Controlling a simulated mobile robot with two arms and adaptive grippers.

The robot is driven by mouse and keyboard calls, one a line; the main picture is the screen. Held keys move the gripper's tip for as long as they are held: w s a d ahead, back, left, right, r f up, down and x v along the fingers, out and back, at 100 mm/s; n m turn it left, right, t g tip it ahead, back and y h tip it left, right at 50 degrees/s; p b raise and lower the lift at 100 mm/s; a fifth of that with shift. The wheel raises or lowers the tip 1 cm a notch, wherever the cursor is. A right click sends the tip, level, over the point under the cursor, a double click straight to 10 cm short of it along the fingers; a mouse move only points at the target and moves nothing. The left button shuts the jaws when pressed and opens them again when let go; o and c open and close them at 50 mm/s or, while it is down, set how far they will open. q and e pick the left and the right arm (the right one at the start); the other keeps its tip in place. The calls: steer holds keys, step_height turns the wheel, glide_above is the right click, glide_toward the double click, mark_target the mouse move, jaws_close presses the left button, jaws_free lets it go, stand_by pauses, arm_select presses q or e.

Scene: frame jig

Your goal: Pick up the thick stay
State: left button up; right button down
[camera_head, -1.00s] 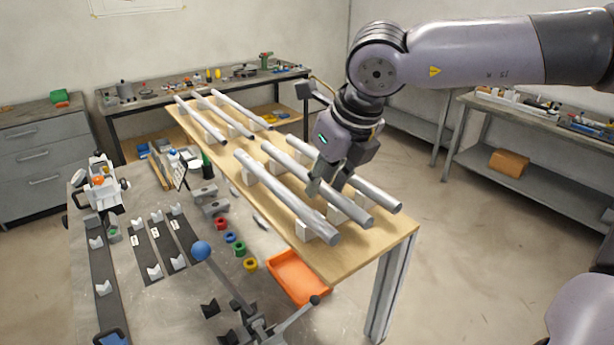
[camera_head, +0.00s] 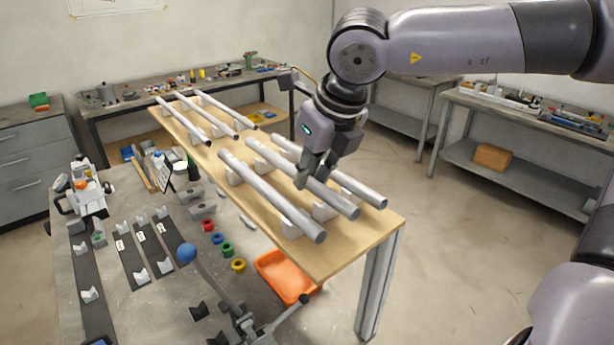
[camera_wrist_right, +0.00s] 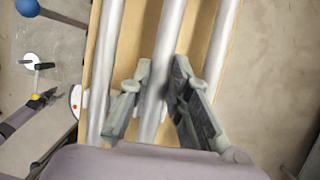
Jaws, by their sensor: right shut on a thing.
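Three long grey stays lie side by side over the near half of the wooden bench top. The middle one, a thick stay (camera_head: 335,199), is between the fingers of my right gripper (camera_head: 312,177), which is shut on it. It seems to sit slightly above its white rests. In the right wrist view the held stay (camera_wrist_right: 165,45) runs between the two fingers (camera_wrist_right: 158,100). The left stay (camera_head: 270,195) and the right, thinner-looking stay (camera_head: 362,190) lie on their rests on either side. My left gripper is not in view.
Several more bars (camera_head: 205,115) lie on the far half of the bench top (camera_head: 350,240). An orange bin (camera_head: 285,277) is below its left edge. A grey worktable (camera_head: 150,305) with V-blocks, coloured rings and a blue-knobbed lever (camera_head: 187,253) stands left. The floor at right is clear.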

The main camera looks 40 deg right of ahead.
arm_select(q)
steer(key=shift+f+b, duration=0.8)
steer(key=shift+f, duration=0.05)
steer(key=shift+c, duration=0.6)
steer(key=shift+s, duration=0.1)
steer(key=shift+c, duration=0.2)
arm_select(e)
step_height(320, 180, up, 19)
